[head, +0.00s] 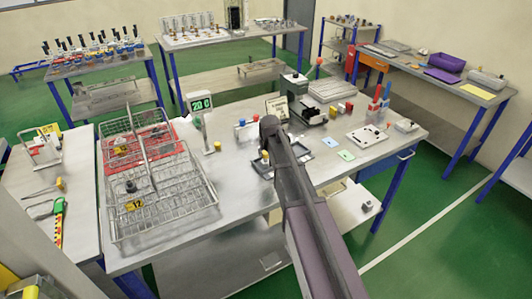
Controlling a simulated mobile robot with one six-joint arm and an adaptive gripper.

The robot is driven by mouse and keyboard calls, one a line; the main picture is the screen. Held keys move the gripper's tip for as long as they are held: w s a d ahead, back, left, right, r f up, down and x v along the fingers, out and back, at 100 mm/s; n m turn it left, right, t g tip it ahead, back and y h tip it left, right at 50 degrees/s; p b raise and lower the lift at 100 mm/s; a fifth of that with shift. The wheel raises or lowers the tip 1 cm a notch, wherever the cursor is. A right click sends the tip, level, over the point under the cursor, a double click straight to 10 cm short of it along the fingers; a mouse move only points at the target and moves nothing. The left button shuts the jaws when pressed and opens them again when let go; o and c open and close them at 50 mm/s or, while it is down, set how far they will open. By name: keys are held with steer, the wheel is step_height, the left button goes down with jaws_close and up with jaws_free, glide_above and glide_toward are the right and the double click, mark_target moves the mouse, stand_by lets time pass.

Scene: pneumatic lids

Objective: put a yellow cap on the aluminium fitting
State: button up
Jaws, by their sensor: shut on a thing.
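My arm reaches up from the bottom of the head view over the middle table. Its dark end bends down to my gripper (268,148), which is small and partly hidden by my own arm. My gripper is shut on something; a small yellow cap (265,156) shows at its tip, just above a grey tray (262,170). I cannot make out the fingers, nor whether the cap touches what is below it. The aluminium fitting cannot be told apart for sure; it may be hidden under the cap or behind my arm.
Wire baskets (165,195) fill the table's left part, with a red tray (150,140) in one. A green-lit display (200,102) stands behind. Right of my arm are a black box (312,113), coloured cards (346,155) and a white plate (368,136). The front middle is clear.

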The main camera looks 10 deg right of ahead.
steer(key=shift+f+b, duration=1)
steer(key=shift+f, duration=0.05)
stand_by(1.3)
steer(key=o, duration=0.7)
steer(key=shift+o, duration=0.2)
steer(key=shift+o, duration=1.3)
steer(key=shift+r, duration=0.15)
steer(key=shift+r+p, duration=3.45)
steer(key=shift+p, duration=0.1)
steer(key=shift+s, duration=0.1)
